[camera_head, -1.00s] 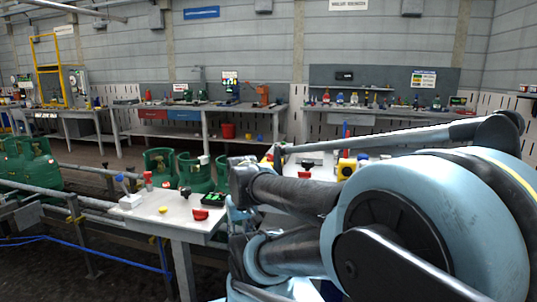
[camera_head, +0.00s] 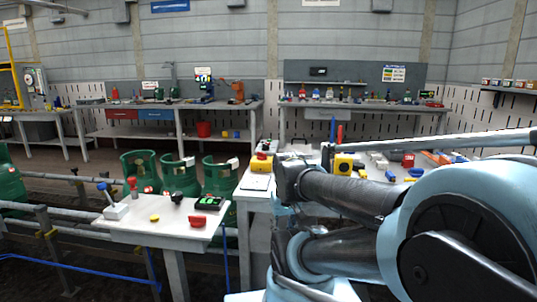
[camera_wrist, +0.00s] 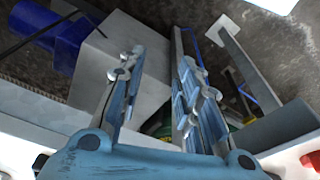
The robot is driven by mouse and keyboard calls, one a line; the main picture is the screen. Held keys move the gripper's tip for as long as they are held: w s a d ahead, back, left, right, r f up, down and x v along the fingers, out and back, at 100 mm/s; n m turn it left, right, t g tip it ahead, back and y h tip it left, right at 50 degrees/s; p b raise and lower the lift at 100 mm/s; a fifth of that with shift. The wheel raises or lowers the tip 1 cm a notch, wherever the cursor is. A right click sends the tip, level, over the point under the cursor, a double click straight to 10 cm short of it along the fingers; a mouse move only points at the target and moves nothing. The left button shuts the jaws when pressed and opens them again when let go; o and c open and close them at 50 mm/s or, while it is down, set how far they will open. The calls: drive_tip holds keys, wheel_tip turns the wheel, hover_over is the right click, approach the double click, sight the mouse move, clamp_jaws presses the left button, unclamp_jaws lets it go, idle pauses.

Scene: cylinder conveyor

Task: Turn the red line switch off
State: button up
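I cannot tell for sure which control is the red line switch. In the head view, a lever with a red top (camera_head: 132,184) stands at the back of the white table on the left. A lever with a blue knob (camera_head: 104,188) on a white base is to its left. A red block (camera_head: 198,221) lies near the table's front right. A yellow box with a red top (camera_head: 261,162) stands on a white stand further right. My gripper (camera_wrist: 155,72) is open and empty in the wrist view, its two fingers apart. My arm hides its position in the head view.
The white table (camera_head: 150,235) also holds a yellow disc (camera_head: 155,218) and a dark device with a green display (camera_head: 209,203). Green gas cylinders (camera_head: 181,175) stand behind it. Another yellow box (camera_head: 344,164) is on the cluttered right table. Metal rails run at left.

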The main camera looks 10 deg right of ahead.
wheel_tip(320, 180, up, 28)
drive_tip(key=n+t+y, duration=0.2)
drive_tip(key=n, duration=0.3)
hover_over(262, 153)
drive_tip(key=s+d, duration=0.3)
drive_tip(key=s, duration=0.2)
drive_tip(key=x, duration=1.6)
drive_tip(key=shift+f, duration=0.2)
clamp_jaws()
